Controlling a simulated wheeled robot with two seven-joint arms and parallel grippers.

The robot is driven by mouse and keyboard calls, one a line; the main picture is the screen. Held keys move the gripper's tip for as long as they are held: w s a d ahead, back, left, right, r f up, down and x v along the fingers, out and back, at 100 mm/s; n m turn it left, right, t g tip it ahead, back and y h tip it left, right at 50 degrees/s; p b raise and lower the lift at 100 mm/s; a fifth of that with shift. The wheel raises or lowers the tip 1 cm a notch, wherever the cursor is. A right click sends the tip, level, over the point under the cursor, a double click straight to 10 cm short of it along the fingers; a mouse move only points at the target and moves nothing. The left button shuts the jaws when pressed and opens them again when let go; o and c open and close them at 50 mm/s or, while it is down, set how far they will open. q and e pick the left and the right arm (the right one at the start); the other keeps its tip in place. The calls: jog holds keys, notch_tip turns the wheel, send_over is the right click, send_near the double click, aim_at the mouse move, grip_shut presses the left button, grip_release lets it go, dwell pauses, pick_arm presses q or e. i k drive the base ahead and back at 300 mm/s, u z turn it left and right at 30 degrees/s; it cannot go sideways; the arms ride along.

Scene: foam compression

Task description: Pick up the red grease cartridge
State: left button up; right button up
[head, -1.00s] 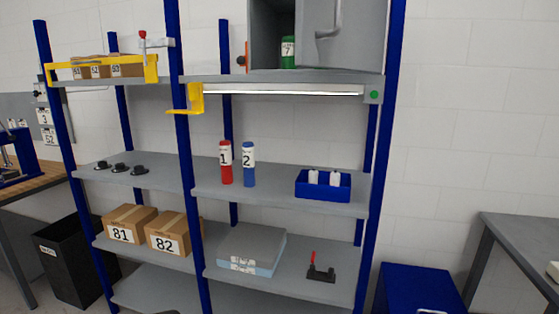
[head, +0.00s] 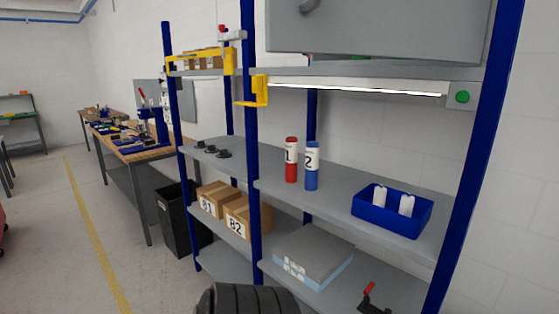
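The red grease cartridge (head: 291,160), with a white band marked 1, stands upright on the middle shelf (head: 335,194). A blue cartridge (head: 312,166) marked 2 stands upright close to its right. Neither of my grippers shows in the head view. A dark ribbed part, probably of my own arm, shows at the bottom edge, well below and in front of the shelf.
A blue bin (head: 391,212) with white items sits right on the same shelf. A yellow bracket (head: 254,91) and light bar (head: 350,88) hang above. Blue posts (head: 251,140) frame the bay. Boxes (head: 246,219) and a grey-blue case (head: 311,255) lie below. Floor (head: 75,240) is open at left.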

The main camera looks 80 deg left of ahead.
aim_at(291, 142)
jog(key=u, duration=0.7)
jog(key=i, duration=0.65)
jog(key=u, duration=0.75)
